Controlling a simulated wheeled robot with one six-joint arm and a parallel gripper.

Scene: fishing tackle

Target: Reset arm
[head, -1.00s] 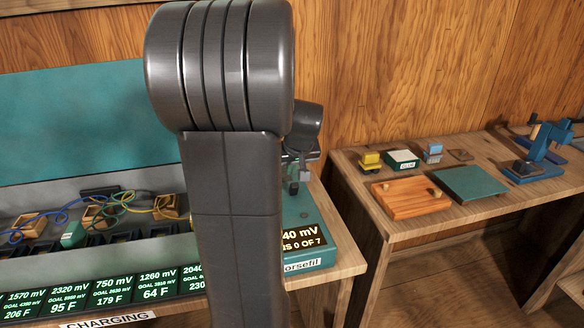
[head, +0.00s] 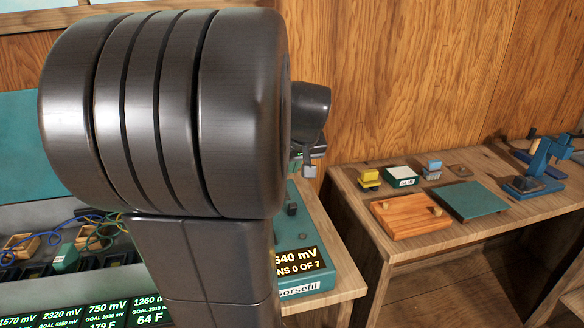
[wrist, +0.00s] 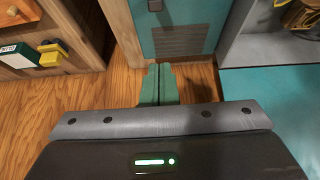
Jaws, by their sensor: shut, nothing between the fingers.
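My arm fills the left and middle of the head view, its large dark joint close to the camera. Behind it a small part of my wrist shows above the teal unit, and the fingertips are hidden there. In the wrist view my gripper (wrist: 158,82) has its two green fingers pressed together with nothing between them. The fingers point toward the wooden wall and the teal unit (wrist: 183,28), apart from any object.
A charging bench with lit readouts (head: 150,310) is partly hidden behind my arm. On the right, a wooden table (head: 345,185) holds an orange wooden board (head: 405,218), a teal mat (head: 472,202), a yellow block (head: 369,177) and a blue device (head: 540,165). Open floor lies below.

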